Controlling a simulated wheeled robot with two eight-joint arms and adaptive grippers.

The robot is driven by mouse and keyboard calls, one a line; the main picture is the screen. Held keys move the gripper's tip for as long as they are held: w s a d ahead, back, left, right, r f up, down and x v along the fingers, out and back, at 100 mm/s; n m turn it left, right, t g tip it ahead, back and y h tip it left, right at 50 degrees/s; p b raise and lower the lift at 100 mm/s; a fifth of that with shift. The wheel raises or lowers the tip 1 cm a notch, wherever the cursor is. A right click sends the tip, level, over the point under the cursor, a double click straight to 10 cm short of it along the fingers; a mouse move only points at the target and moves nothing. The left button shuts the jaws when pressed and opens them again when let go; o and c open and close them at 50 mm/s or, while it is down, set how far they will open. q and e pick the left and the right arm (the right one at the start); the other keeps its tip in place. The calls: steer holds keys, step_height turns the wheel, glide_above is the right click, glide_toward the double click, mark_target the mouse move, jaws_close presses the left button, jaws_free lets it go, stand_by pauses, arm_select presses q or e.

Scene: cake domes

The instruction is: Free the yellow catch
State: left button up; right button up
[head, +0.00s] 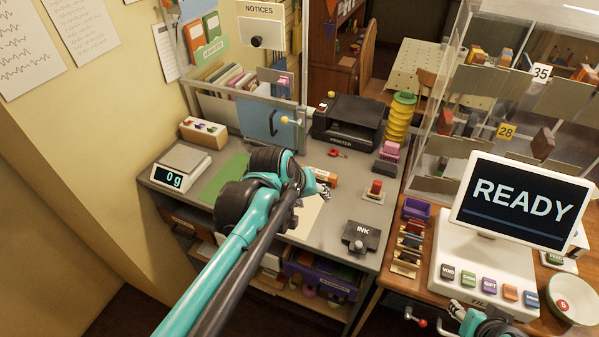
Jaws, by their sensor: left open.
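A small yellow knob (284,120), which looks like the yellow catch, sits on the lower front of the clear-sided case (302,60), beside a blue panel with a dark handle (262,122). A pink knob (283,81) sits higher on the same case. My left gripper (324,190) is open and empty over the grey desk, below and to the right of the yellow knob and apart from it. It is beside an orange box (320,174), and I cannot tell whether they touch. My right gripper (456,309) shows only partly at the bottom edge, by the till; its jaws are unclear.
A black printer (348,122) stands right of the case. A scale (181,167) reading 0 g is at the left. A stamp (375,190) and an ink box (361,237) are on the right of the desk. The till (485,265) stands at the far right.

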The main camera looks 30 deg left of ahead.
arm_select(q)
steer(key=w+a+n+t+h, duration=0.2)
steer(key=w+n, duration=0.2)
steer(key=w, duration=0.3)
steer(key=n+t+y+b, duration=0.1)
steer(key=n+t+b, duration=0.1)
steer(key=n+t, duration=1.05)
glide_toward(291, 121)
steer(key=a+r+n+g, duration=0.2)
steer(key=n+g, duration=0.1)
steer(key=w, duration=0.7)
steer(key=shift+w+d, duration=0.3)
steer(key=shift+d, duration=0.05)
steer(key=shift+c, duration=0.3)
steer(key=shift+a, duration=0.1)
jaws_close()
